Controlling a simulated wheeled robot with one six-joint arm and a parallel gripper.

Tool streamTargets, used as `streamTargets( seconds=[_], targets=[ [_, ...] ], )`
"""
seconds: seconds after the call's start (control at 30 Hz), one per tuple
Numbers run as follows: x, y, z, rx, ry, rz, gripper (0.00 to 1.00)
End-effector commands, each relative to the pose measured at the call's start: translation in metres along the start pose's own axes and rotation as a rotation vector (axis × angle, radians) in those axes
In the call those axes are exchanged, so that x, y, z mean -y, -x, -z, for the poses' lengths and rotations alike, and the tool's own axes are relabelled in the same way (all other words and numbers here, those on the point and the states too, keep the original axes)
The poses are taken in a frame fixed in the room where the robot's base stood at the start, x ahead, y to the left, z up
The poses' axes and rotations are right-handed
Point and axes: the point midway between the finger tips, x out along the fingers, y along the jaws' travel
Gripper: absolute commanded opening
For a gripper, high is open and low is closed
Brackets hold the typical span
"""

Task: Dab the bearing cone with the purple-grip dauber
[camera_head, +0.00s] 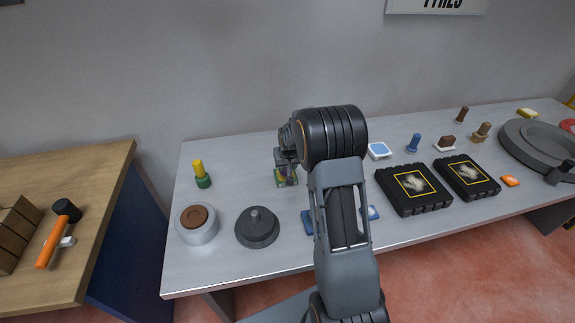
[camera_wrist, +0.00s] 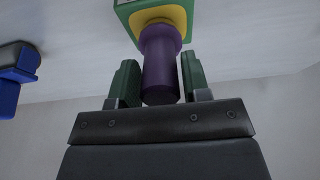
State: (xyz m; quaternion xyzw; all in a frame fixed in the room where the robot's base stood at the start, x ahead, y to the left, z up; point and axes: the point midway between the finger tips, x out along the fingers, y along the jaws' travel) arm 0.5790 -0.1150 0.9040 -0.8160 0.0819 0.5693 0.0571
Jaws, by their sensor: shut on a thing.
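My gripper (camera_head: 286,160) is shut on the purple-grip dauber (camera_head: 285,178), over the table left of my arm. In the wrist view the dauber's purple grip (camera_wrist: 160,70) stands between the two green fingers (camera_wrist: 161,90). A yellow collar and a green block are at its far end. In the head view my gripper partly hides it, and I cannot tell if it touches the table. A dark grey round piece with a central stub (camera_head: 257,227), perhaps the bearing cone, sits nearer the front edge. Left of it is a grey pot with brown contents (camera_head: 197,225).
A yellow-and-green piece (camera_head: 201,175) stands at the back left. Blue items (camera_head: 308,222) lie partly behind my arm. Two black cases (camera_head: 413,190) and a large grey ring (camera_head: 535,140) are right. A wooden bench (camera_head: 85,200) with an orange-handled mallet (camera_head: 52,240) is left.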

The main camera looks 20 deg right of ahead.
Motion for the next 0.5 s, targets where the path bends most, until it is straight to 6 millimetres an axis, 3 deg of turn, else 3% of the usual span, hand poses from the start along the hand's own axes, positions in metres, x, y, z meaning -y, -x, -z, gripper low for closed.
streamTargets(
  seconds=[0.5],
  targets=[
    [0.0001,0.0035,0.0003,0.004,0.0,0.0,0.2]
  ],
)
